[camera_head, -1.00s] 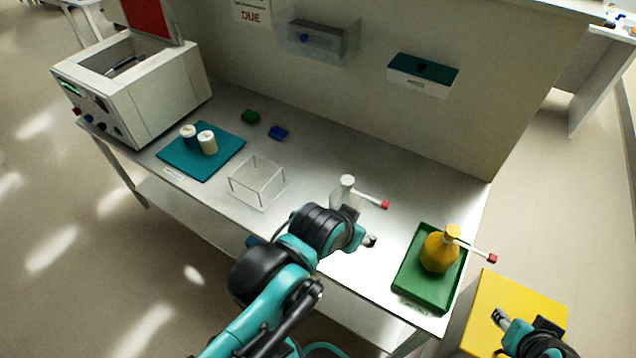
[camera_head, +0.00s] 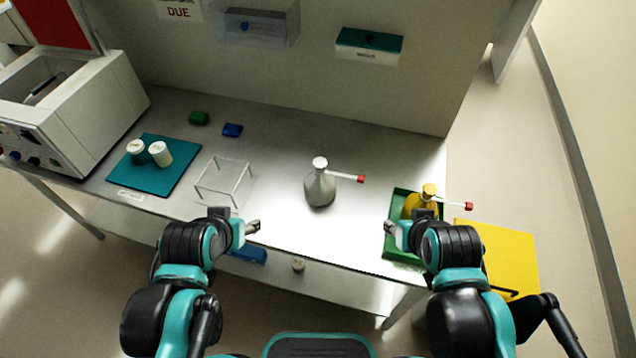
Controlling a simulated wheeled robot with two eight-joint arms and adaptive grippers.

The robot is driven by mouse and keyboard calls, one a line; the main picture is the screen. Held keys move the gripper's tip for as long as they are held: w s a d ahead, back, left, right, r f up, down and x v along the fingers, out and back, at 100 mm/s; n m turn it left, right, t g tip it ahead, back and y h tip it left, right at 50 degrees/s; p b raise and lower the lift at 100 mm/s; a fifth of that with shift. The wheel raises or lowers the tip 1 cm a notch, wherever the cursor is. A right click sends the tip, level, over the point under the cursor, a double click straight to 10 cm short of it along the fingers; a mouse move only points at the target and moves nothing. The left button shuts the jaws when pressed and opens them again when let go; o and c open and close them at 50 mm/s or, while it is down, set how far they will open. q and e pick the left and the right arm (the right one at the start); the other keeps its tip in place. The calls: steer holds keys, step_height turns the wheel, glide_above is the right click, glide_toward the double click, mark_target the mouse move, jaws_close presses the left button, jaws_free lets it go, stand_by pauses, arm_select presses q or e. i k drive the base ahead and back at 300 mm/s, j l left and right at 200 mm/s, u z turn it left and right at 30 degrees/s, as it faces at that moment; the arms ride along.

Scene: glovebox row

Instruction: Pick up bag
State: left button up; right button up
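I cannot make out a clear bag. A small green item (camera_head: 199,118) and a small blue item (camera_head: 232,130) lie at the back of the metal bench (camera_head: 290,140); they are too small to identify. My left gripper (camera_head: 253,227) is over the bench's front edge, right of and below the clear frame. My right gripper (camera_head: 390,228) is at the left side of the green tray (camera_head: 402,257). Neither gripper visibly holds anything, and the finger gaps are too small to judge.
A grey wash bottle (camera_head: 320,189) stands mid-bench; a yellow one (camera_head: 420,203) is in the green tray, partly hidden by my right arm. A clear frame (camera_head: 222,182), two white-capped jars on a teal mat (camera_head: 150,180) and a white machine (camera_head: 85,110) are left. A yellow box (camera_head: 505,250) stands right.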

mark_target(319, 188)
steer(key=i+j+z, duration=0.1)
steer(key=j+z, duration=0.4)
steer(key=z, duration=0.2)
steer(key=i+j+z, duration=0.1)
steer(key=j+z, duration=0.25)
